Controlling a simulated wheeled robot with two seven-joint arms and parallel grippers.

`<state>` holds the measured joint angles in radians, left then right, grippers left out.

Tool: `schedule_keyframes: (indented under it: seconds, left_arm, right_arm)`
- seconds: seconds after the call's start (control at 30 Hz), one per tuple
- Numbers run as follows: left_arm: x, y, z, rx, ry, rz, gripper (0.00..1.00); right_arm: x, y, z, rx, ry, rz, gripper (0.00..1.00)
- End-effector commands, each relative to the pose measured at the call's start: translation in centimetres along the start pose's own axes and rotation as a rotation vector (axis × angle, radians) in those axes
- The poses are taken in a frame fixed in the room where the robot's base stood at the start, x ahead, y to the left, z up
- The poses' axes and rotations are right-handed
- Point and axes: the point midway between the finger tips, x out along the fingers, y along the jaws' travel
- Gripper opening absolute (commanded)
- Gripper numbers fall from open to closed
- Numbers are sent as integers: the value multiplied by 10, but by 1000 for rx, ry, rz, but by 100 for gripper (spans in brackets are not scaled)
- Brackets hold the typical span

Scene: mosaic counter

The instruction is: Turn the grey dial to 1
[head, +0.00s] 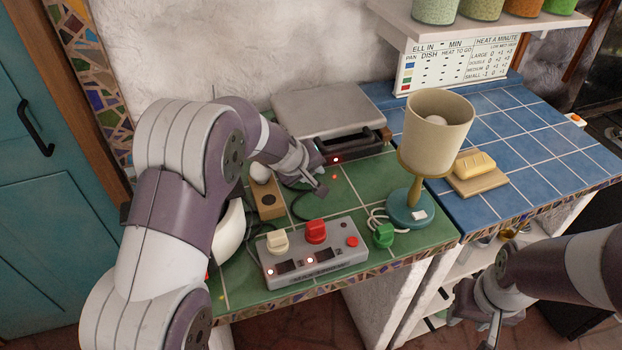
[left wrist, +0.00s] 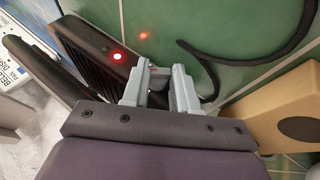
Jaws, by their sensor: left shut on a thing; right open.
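A flat grill press with a grey lid (head: 322,108) and a dark front stands at the back of the green tiled counter. Its dark front also shows in the left wrist view (left wrist: 90,60), with a lit red light (left wrist: 118,57). My left gripper (head: 316,178) is at this front, beside the light. In the left wrist view its fingers (left wrist: 160,84) are shut on a small grey part, apparently the grey dial, mostly hidden between them. I cannot read any dial marks. My right gripper (head: 488,322) is open and empty, low at the right, off the counter.
A grey control box (head: 318,262) with cream (head: 277,241) and red (head: 316,231) knobs sits at the front edge. A green knob-like object (head: 384,235), a lamp (head: 437,125) and a wooden block (head: 268,200) stand near. Butter (head: 474,164) lies on a board at right.

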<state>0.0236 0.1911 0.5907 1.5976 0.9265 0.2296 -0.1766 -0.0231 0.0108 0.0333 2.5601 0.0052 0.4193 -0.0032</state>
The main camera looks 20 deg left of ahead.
Motion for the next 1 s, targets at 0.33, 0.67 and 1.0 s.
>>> schedule_keyframes:
  seconds: [0.33, 0.67, 1.0]
  left_arm:
    - [0, 0, 1, 0, -3, -2, 38]
    - [-27, 2, -2, 1, 2, 1, 38]
    - [-112, 1, -1, 2, 0, -1, 38]
  right_arm:
    - [-1, 0, 0, 0, 0, 0, 43]
    - [-7, 0, -1, 0, 0, 0, 43]
    - [-21, 0, -3, 0, 0, 0, 43]
